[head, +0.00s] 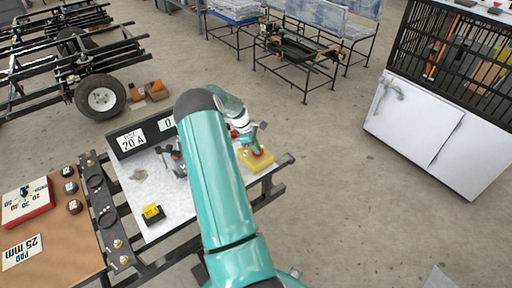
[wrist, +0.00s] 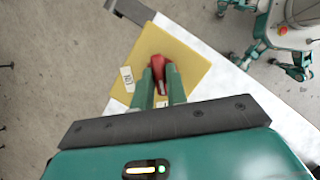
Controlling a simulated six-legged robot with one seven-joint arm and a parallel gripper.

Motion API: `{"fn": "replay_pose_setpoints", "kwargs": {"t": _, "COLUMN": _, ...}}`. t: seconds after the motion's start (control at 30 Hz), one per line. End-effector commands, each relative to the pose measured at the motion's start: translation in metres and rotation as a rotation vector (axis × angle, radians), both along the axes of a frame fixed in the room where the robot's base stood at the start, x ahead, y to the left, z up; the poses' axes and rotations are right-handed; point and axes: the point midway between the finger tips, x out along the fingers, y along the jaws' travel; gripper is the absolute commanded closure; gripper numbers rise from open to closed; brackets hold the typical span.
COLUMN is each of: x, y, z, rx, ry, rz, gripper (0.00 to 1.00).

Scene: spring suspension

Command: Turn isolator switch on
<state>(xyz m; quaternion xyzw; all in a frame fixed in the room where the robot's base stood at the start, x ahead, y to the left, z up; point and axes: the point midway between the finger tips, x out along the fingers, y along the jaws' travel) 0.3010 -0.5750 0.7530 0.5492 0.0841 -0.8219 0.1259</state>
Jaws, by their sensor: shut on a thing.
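The isolator switch has a yellow square plate (head: 246,160) with a red knob (head: 264,153) on it, at the right end of the pale-topped bench. In the wrist view the yellow plate (wrist: 190,62) lies below my gripper, and the red knob (wrist: 157,61) stands between the fingertips. My gripper (wrist: 160,78) is shut on the red knob. The fingers cover part of the knob, so its turned position is hard to tell. A small white label (wrist: 127,79) lies on the plate, left of the knob. In the head view my gripper (head: 257,148) is partly hidden by my arm.
A brown board (head: 60,240) with a red-edged box (head: 27,202) is at left. Open floor lies right of the bench, before a white cabinet (head: 415,115).

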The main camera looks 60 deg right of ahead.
Motion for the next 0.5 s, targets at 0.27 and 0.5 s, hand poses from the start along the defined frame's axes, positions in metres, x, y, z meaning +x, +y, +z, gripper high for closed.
{"fn": "replay_pose_setpoints", "kwargs": {"t": 0.27, "x": 0.0001, "y": -0.0009, "z": -0.0001, "rx": 0.001, "ry": 0.0, "rz": -0.076, "gripper": 1.0}}
{"fn": "replay_pose_setpoints", "kwargs": {"t": 0.5, "x": 0.0, "y": -0.0027, "z": 0.0002, "rx": -0.001, "ry": 0.0, "rz": -0.242, "gripper": 1.0}}
